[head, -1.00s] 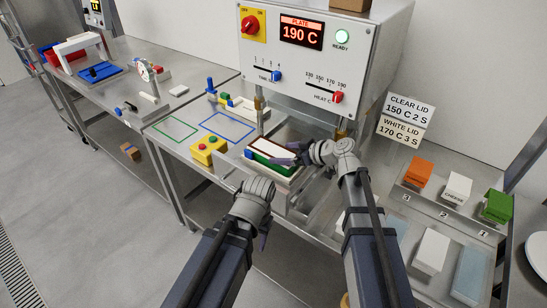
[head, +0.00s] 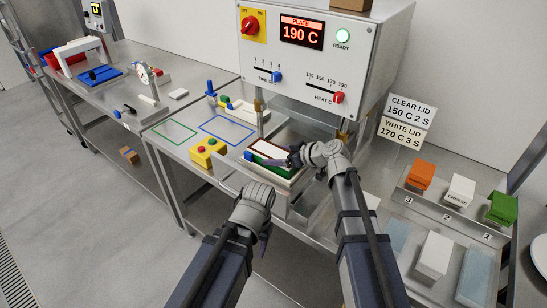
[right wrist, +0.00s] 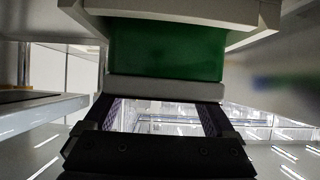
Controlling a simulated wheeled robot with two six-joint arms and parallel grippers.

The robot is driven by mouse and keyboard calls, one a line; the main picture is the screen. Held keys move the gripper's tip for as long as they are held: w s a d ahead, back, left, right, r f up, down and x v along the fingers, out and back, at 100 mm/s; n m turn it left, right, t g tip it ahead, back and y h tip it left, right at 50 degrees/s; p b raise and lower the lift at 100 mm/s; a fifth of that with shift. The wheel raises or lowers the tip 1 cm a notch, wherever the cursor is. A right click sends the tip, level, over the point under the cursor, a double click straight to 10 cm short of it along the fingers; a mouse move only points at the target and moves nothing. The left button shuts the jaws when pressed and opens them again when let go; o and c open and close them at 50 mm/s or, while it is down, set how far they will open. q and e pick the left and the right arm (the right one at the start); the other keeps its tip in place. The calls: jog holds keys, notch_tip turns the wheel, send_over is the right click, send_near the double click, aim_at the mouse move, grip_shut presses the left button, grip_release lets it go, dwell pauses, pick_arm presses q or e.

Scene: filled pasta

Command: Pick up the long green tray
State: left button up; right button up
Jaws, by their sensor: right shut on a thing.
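The long green tray (head: 262,157) sits in the white frame of the sealing machine's drawer, with a pale top and a dark red-brown rim strip showing. A blue bit shows at its left end. My right gripper (head: 292,158) is at the tray's right end, shut on it. In the right wrist view the green tray wall (right wrist: 165,50) stands right before my right gripper (right wrist: 160,95), under a pale rim. My left gripper (head: 262,235) hangs near the drawer's front left, apart from the tray; its fingers are mostly hidden.
The sealing machine (head: 345,70) reads 190 C above the drawer. A yellow button box (head: 207,152) stands left of it. Orange, white and green blocks (head: 421,175) stand on a rack at the right.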

aim_at(277, 154)
jog(key=c, duration=0.3)
jog(key=shift+r, duration=0.1)
jog(key=shift+c, duration=0.2)
notch_tip(277, 154, up, 10)
jog(key=p, duration=1)
